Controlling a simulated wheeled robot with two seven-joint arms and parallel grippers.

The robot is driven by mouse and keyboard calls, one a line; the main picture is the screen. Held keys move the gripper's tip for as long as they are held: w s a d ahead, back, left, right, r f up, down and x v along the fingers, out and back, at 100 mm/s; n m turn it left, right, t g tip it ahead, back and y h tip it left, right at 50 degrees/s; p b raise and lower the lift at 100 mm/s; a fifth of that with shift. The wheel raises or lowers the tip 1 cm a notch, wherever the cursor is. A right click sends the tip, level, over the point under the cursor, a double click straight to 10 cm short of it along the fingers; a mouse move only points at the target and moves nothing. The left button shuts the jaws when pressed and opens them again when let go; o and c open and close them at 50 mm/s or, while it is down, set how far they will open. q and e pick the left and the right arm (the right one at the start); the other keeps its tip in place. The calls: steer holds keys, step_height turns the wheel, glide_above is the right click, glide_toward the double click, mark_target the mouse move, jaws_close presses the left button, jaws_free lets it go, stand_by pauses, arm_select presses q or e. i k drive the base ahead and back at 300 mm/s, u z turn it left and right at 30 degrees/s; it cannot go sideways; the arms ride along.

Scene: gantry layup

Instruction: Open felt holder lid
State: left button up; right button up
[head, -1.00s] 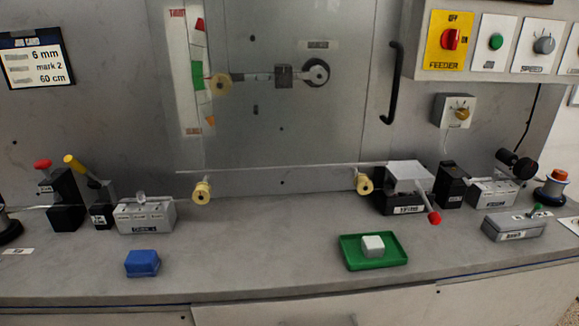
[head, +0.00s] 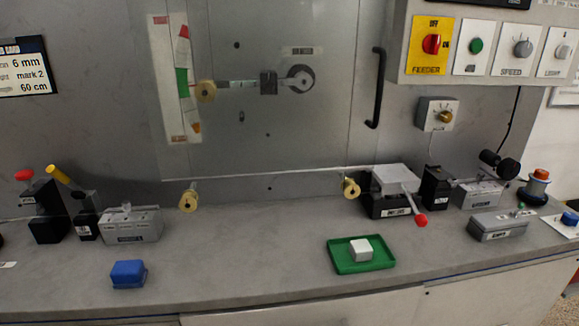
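No holder label is clearly readable, so I cannot tell for certain which is the felt holder. A black box (head: 384,208) with a flat light-grey lid (head: 396,178) sits at the bench's right of centre. Its lid looks shut, and a lever with a red ball (head: 421,220) sticks out at its front right. A blue lidded block (head: 128,273) sits at the front left and looks closed. Neither of my grippers shows, and nothing is touching these things.
A green tray (head: 339,260) holding a white block (head: 361,249) lies in front of the black box. Grey boxes (head: 503,226) and an emergency button stand at right. Levers stand at left. A thin line runs over two yellow rollers (head: 189,198). The middle bench (head: 250,255) is clear.

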mark_target(440, 175)
steer(key=u, duration=2.35)
steer(key=k, duration=1.65)
steer(key=z, duration=2.05)
